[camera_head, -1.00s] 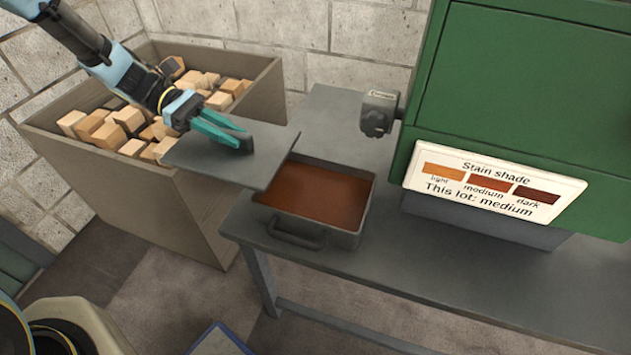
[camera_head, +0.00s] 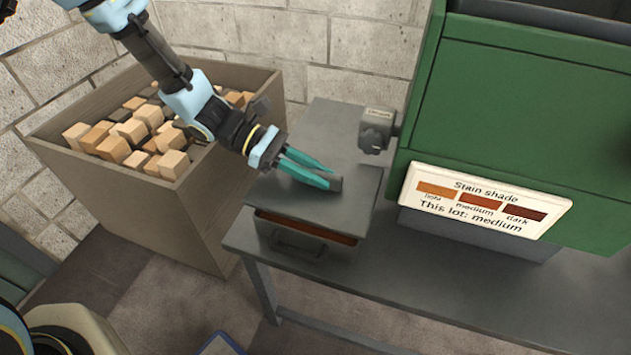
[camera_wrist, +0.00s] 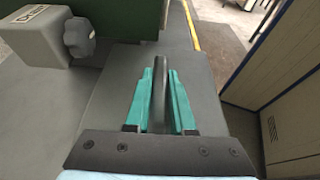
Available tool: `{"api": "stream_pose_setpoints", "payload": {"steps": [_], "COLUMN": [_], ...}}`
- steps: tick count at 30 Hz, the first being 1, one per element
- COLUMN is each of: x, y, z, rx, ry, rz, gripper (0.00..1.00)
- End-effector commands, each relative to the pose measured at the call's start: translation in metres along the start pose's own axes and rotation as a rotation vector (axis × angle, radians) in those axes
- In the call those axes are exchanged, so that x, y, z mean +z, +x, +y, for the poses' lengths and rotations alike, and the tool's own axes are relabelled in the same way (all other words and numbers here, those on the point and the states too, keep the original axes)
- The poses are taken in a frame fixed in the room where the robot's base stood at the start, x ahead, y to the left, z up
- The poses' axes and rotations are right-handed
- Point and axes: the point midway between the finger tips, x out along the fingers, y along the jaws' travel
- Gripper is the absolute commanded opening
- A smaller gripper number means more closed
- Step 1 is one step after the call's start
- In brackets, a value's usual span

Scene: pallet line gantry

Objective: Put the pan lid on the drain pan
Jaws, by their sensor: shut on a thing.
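The pan lid (camera_head: 352,205) is a flat grey plate with a dark handle on top. My gripper (camera_head: 325,180) is shut on that handle. In the wrist view my gripper (camera_wrist: 162,95) has its two teal fingers on either side of the handle, with the lid (camera_wrist: 112,100) spread out beneath. The drain pan (camera_head: 300,242) is a grey rectangular pan with reddish-brown liquid, on the bench. The lid is over most of the pan. A strip of liquid and the pan's front wall show below the lid's front edge, so the lid looks raised or off to the back; I cannot tell whether it touches.
A grey bench (camera_head: 435,265) carries the pan. A valve with a knob (camera_head: 375,135) sticks out from the green cabinet (camera_head: 530,110) close behind the lid at right. A tall bin of wood blocks (camera_head: 225,215) stands at left.

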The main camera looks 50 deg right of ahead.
Motion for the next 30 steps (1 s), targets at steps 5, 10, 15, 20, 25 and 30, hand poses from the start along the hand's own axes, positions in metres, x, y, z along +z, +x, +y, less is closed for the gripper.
{"api": "stream_pose_setpoints", "payload": {"steps": [5, 10, 15, 20, 25, 30], "x": [-0.026, -0.033, -0.033, -0.037, -0.042, -0.042], "y": [0.007, 0.009, 0.009, 0.011, 0.012, 0.013], "z": [0.0, 0.0, 0.0, 0.0, 0.001, 0.0], "rx": [0.001, 0.002, 0.002, 0.002, 0.002, 0.002], "ry": [-0.005, -0.002, -0.002, -0.002, -0.002, -0.002], "rz": [-0.001, 0.001, 0.0, 0.0, 0.0, 0.001], "gripper": [0.0, 0.0, 0.0, 0.0, 0.0, 0.33]}}
